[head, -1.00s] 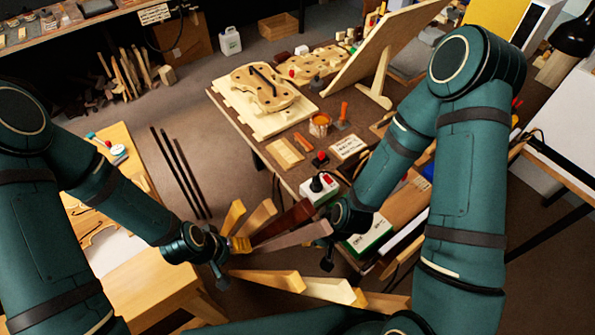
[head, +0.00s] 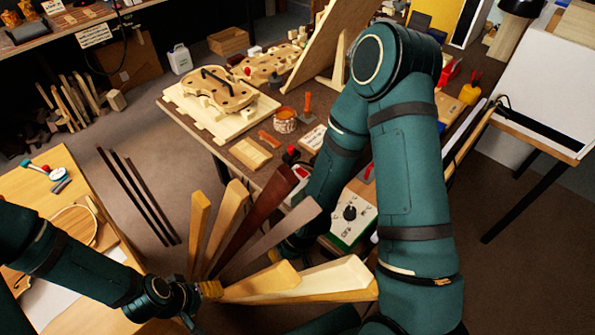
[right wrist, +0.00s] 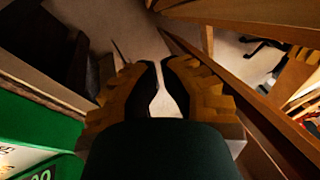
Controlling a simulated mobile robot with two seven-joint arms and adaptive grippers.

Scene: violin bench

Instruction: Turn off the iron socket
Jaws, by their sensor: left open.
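What looks like the iron socket, a white box with a red switch (head: 302,171), sits at the bench's near edge in the head view. Dark wooden pieces and my right arm partly cover it. My right gripper (head: 285,250) is low behind the fanned wooden pieces, below the socket and apart from it. In the right wrist view its two fingers (right wrist: 160,68) nearly meet at the tips with nothing between them, and the socket is not recognisable. My left gripper (head: 200,296) is open at lower left, close to the base of the wooden fan, far from the socket.
Several fanned wooden pieces (head: 310,280) stand in front. The bench (head: 235,150) holds a violin body (head: 218,92).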

